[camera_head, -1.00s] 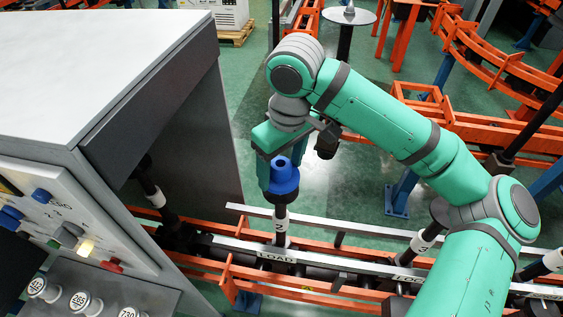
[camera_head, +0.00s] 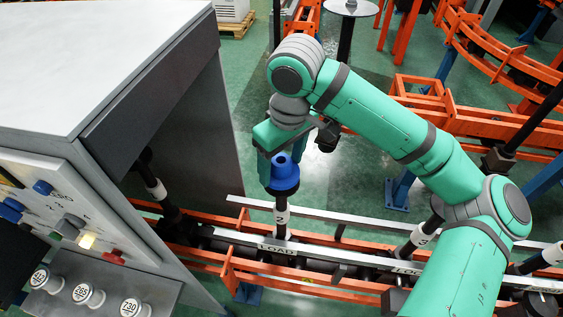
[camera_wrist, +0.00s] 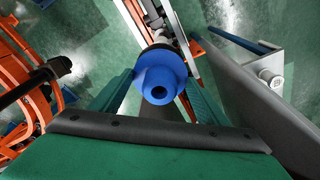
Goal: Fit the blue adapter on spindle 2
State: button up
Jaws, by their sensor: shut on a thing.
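The blue adapter (camera_head: 284,178) is a flanged collar with a central hole, held upright over the labelled spindle (camera_head: 282,215) by the "LOAD" plate. That spindle's label looks like a 2 but is small. The adapter looks in line with it, and only a short dark stretch shows between its rim and the white label. I cannot tell how far it sits on the tip. My gripper (camera_head: 280,168) is shut on the adapter. In the wrist view the fingers flank the adapter (camera_wrist: 161,72), whose hole faces the camera; it hides the spindle's tip.
A grey cabinet (camera_head: 110,60) with a button panel (camera_head: 75,225) stands left. Several white-topped pieces (camera_head: 88,294) sit on its shelf. Orange rails (camera_head: 330,283) run below the spindle. Another labelled spindle (camera_head: 422,238) stands to the right.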

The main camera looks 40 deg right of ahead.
jog(key=shift+f, duration=0.95)
dwell(0.7)
jog(key=o, duration=1.2)
jog(key=r, duration=0.3)
jog(key=s+r, duration=0.1)
jog(key=r, duration=0.6)
jog(key=shift+s+r, duration=0.2)
jog(key=shift+r, duration=0.15)
